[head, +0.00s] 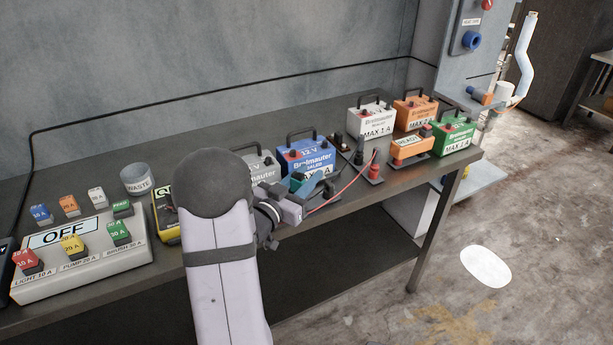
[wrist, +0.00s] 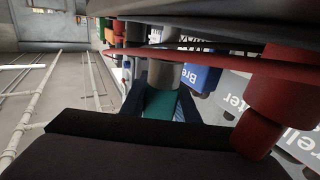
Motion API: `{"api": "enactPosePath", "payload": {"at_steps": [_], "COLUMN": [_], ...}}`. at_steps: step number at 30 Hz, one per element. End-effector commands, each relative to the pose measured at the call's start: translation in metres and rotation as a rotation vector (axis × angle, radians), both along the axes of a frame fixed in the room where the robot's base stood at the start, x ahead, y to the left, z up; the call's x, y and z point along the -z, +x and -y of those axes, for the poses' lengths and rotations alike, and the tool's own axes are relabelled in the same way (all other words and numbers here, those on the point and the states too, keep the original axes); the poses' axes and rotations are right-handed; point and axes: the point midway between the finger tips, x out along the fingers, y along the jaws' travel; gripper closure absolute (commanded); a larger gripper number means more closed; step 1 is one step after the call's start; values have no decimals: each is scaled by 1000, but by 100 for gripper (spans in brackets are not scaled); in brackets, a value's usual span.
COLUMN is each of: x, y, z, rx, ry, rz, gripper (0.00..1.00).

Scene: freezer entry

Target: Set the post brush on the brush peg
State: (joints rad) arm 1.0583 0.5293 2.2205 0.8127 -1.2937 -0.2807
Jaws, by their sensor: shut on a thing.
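My gripper (head: 311,186) is over the bench's front edge, in front of the blue battery. In the wrist view its dark blue jaws (wrist: 161,104) are shut on a teal body with a grey round end, which I take for the post brush (wrist: 163,76). A bit of its teal also shows in the head view (head: 297,181). I cannot tell which thing is the brush peg; slim black uprights (head: 359,151) stand on the bench right of my gripper.
The blue battery (head: 303,157) and a grey battery (head: 262,163) stand close behind my gripper. A red clamp (head: 375,168) with a red lead is to its right; red also fills the wrist view's right (wrist: 278,110). White, orange and green batteries stand farther right. The switch box (head: 85,262) is left.

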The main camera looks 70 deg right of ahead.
Motion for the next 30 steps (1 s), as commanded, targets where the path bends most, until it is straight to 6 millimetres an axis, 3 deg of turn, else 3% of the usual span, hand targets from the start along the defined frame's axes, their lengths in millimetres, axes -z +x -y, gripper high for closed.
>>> {"api": "enactPosePath", "payload": {"at_steps": [9, 30], "x": [7, 3], "y": [0, 0], "z": [0, 0], "rx": [0, 0], "ry": [0, 0], "rz": [0, 0], "gripper": [99, 99]}}
